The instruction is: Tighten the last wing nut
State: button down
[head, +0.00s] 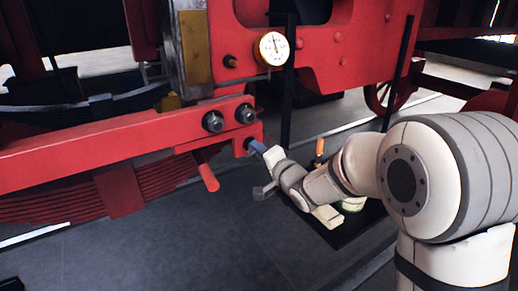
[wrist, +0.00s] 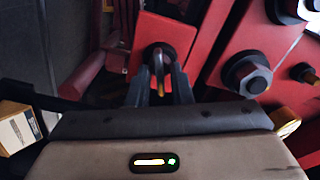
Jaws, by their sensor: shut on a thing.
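The wing nut (wrist: 159,52) shows in the wrist view as a dark, rounded metal piece against a red block, with a thin brass-coloured tip in front of it. My gripper (wrist: 160,82) has its two dark fingers on either side of it and is shut on it. In the head view my gripper (head: 260,147) reaches in from the right to the end of the red bracket, below the two hex nuts. There the wing nut is mostly hidden by the fingers, and its turn angle cannot be told.
Two dark hex nuts (head: 213,121) sit on the red bar (head: 100,150); one is close right of my fingers in the wrist view (wrist: 246,75). A red handle (head: 207,177) hangs below. A white gauge (head: 271,48) is above. A dark mat with small items lies behind my arm.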

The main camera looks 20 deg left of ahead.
jog(key=shift+m+p, duration=0.3)
jog(key=shift+m, duration=1.2)
jog(key=c, duration=1.6)
grip_release()
jog(key=shift+o, duration=0.2)
jog(key=b+v, duration=0.1)
jog(key=v, duration=0.6)
jog(key=shift+s+d, duration=0.25)
jog(key=shift+d, duration=0.05)
jog(key=shift+o, duration=0.3)
